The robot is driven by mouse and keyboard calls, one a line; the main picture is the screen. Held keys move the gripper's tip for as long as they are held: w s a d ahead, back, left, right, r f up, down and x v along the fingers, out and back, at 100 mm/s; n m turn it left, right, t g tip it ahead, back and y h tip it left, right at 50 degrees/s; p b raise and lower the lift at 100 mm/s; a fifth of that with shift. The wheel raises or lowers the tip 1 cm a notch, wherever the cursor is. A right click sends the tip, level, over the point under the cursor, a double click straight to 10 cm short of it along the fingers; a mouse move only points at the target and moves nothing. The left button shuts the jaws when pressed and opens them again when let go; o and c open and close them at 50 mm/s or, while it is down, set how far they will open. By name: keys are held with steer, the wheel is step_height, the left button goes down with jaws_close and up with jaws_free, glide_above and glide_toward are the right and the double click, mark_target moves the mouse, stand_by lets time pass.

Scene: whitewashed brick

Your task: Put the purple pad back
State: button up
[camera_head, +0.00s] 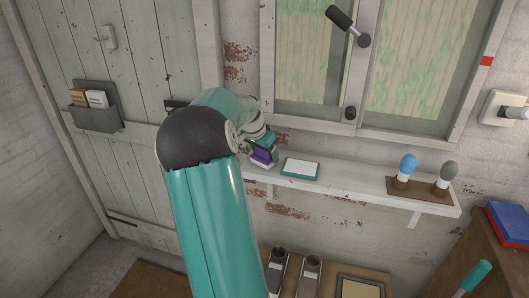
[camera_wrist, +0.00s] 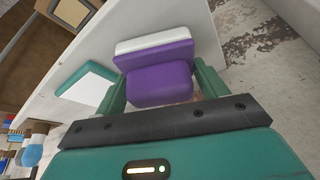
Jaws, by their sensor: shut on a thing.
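The purple pad (camera_wrist: 160,82) is between the two fingers of my gripper (camera_wrist: 158,92) in the wrist view, with a white layer along its far side. My gripper is shut on it. In the head view the purple pad (camera_head: 262,156) shows at the end of my arm, over the left part of the white shelf (camera_head: 345,186) below the window. I cannot tell whether the pad touches the shelf. A teal pad with a white top (camera_head: 300,168) lies on the shelf just to the right; it also shows in the wrist view (camera_wrist: 85,84).
A wooden block (camera_head: 418,194) with a blue-topped and a grey-topped item stands at the shelf's right. A grey wall pocket (camera_head: 96,119) holding cards hangs on the door at left. Below the shelf is a wooden surface (camera_head: 376,277) with several items. The shelf's middle right is clear.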

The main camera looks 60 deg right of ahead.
steer(key=o, duration=1.1)
steer(key=v, duration=1.2)
steer(key=w+a+r+n+t+y, duration=0.1)
steer(key=w+a+n, duration=0.15)
steer(key=a, duration=0.45)
steer(key=w+a+r+n+t, duration=0.15)
steer(key=w+a, duration=0.25)
steer(key=a, duration=0.4)
steer(key=w+a+n+t+y, duration=0.15)
steer(key=a+n, duration=0.55)
steer(key=a, duration=0.9)
steer(key=s+a+f+n+t, duration=0.1)
steer(key=s+a+n, duration=0.2)
steer(key=a, duration=0.4)
steer(key=s+a+f+n+y, duration=0.1)
steer(key=s+a+n, duration=0.2)
steer(key=a, duration=0.5)
steer(key=s+a+f+n+t+y, duration=0.1)
steer(key=s+a+f+n, duration=0.1)
steer(key=a, duration=0.5)
steer(key=shift+s+a+f+n+t, duration=0.1)
steer(key=shift+s+a+n+t, duration=0.05)
steer(key=shift+s+n, duration=0.3)
steer(key=shift+s+a+n+t, duration=0.15)
steer(key=shift+s+n, duration=0.15)
steer(key=shift+n, duration=0.15)
